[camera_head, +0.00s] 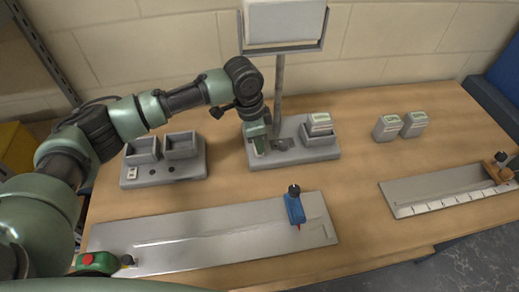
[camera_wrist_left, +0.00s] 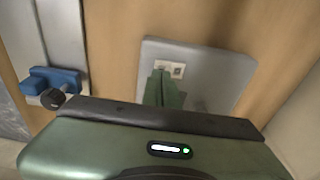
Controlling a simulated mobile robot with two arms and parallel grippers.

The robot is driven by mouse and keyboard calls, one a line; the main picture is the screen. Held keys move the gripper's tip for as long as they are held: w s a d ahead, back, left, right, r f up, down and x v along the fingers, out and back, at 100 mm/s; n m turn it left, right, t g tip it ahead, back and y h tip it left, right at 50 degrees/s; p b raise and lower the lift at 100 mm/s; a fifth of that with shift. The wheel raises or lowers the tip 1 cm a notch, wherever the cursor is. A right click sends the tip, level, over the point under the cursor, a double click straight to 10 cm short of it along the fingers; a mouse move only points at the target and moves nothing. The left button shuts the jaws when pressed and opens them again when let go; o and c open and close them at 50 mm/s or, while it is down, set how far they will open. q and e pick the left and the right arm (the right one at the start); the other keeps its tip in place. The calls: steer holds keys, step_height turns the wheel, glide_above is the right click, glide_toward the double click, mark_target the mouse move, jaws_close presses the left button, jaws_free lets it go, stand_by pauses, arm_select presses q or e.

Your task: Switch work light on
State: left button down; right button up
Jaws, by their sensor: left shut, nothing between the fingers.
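The work light's pale panel (camera_head: 285,21) stands on a grey pole (camera_head: 278,90) at the back middle. I cannot tell from its face whether it is lit. Its grey base (camera_head: 322,153) lies on the bench. My left gripper (camera_head: 261,148) points down over the left part of this base, fingers shut and empty. In the left wrist view, the green fingers (camera_wrist_left: 162,90) are close to a small white switch plate (camera_wrist_left: 177,69) on the grey base (camera_wrist_left: 215,72). They partly cover the plate, and I cannot tell whether they touch it. My right gripper is not in view.
A grey two-bin holder (camera_head: 163,174) sits to the left. A metal rail with a blue slider (camera_head: 295,208) lies in front. Two small pale boxes (camera_head: 387,128) stand to the right, near another rail (camera_head: 440,188). The bench between them is clear.

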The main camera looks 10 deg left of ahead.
arm_select(q)
steer(key=shift+f, duration=0.8)
stand_by(0.4)
step_height(320, 180, up, 7)
steer(key=p, duration=0.7)
steer(key=shift+p, duration=0.35)
steer(key=shift+s, duration=0.1)
